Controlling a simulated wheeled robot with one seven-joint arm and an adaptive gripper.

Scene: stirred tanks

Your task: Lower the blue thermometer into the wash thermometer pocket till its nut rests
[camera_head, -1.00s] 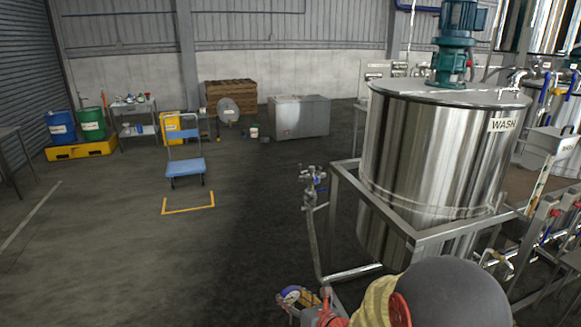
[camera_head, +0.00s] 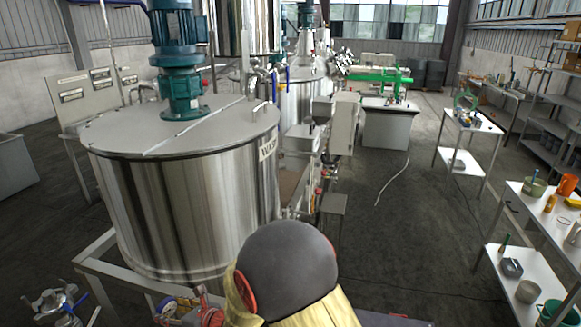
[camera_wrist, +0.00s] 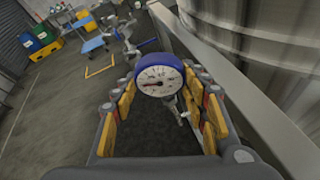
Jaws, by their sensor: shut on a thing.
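The blue thermometer, with a round white dial and a blue rim (camera_wrist: 158,80), is held in my gripper (camera_wrist: 161,84) in the wrist view. The yellow-padded fingers stand on both sides of it. The dial faces the wrist camera; its stem and nut are mostly hidden beneath it. The steel wash tank (camera_head: 190,205), with a WASH label, stands at left in the head view. Its curved wall and frame show beside my gripper at upper right in the wrist view. I cannot make out the thermometer pocket in either current view.
A green-blue motor (camera_head: 178,60) stands on the tank lid. A grey frame rail (camera_wrist: 235,95) runs close to the right of my gripper. A valve (camera_head: 55,303) stands at lower left. White tables (camera_head: 540,215) stand at right, with open floor (camera_head: 400,225) before them.

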